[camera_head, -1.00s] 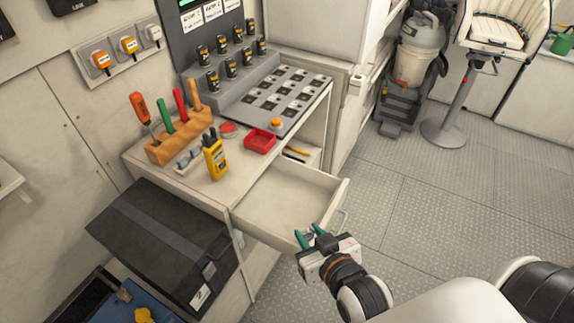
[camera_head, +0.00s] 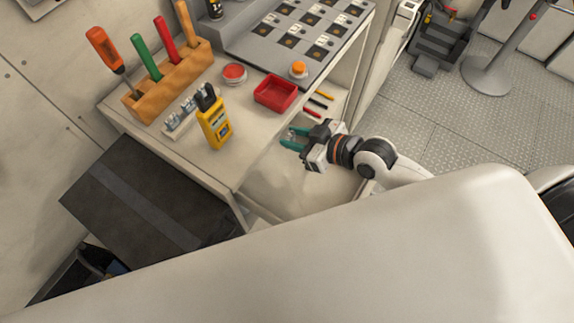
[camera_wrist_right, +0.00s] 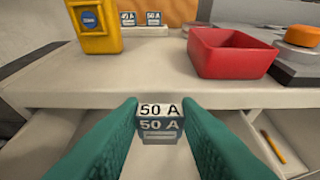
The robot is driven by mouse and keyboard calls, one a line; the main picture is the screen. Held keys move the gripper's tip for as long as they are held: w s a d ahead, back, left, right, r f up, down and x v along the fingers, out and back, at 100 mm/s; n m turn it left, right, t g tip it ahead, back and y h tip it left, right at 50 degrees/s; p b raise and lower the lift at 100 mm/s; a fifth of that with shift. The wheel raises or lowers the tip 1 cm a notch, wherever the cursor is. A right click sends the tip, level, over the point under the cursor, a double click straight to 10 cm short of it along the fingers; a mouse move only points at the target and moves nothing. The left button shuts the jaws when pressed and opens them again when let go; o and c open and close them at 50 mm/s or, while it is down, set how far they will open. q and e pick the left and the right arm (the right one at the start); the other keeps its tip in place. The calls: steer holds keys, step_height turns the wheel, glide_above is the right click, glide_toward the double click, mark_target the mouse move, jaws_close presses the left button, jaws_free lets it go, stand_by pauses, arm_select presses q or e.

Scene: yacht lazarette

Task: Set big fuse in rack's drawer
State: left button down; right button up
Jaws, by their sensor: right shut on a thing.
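My right gripper (camera_head: 290,138) is shut on a grey fuse (camera_wrist_right: 160,126) marked 50 A. The green fingers grip its two sides in the right wrist view. The gripper is above the pulled-out drawer (camera_head: 280,185), close to the front edge of the worktop (camera_head: 190,160). The visible part of the drawer's floor looks bare; my arm and body hide the rest. Small fuses stand in a light holder strip (camera_head: 168,131) on the worktop; the right wrist view shows two of them, one marked 50 A (camera_wrist_right: 154,18). My left gripper is not in view.
A yellow meter (camera_head: 214,130), a red tray (camera_head: 275,93), a red round tin (camera_head: 233,73) and a wooden tool block (camera_head: 172,82) stand on the worktop. An orange button (camera_head: 298,68) sits beside the tray. Pencils (camera_head: 318,100) lie in an open compartment below. A dark case (camera_head: 140,200) is at left.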

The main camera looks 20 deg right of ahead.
step_height(320, 180, down, 5)
steer(key=shift+w+r, duration=0.1)
steer(key=shift+w, duration=0.05)
steer(key=shift+f, duration=0.25)
step_height(320, 180, down, 4)
steer(key=shift+r+b, duration=0.2)
steer(key=shift+b, duration=0.3)
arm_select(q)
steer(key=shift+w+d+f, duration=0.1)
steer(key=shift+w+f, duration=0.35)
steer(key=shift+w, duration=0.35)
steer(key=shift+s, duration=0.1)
arm_select(e)
steer(key=shift+f, duration=0.2)
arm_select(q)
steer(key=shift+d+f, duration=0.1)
arm_select(e)
steer(key=o, duration=0.9)
steer(key=shift+r, duration=0.1)
steer(key=shift+o, duration=0.2)
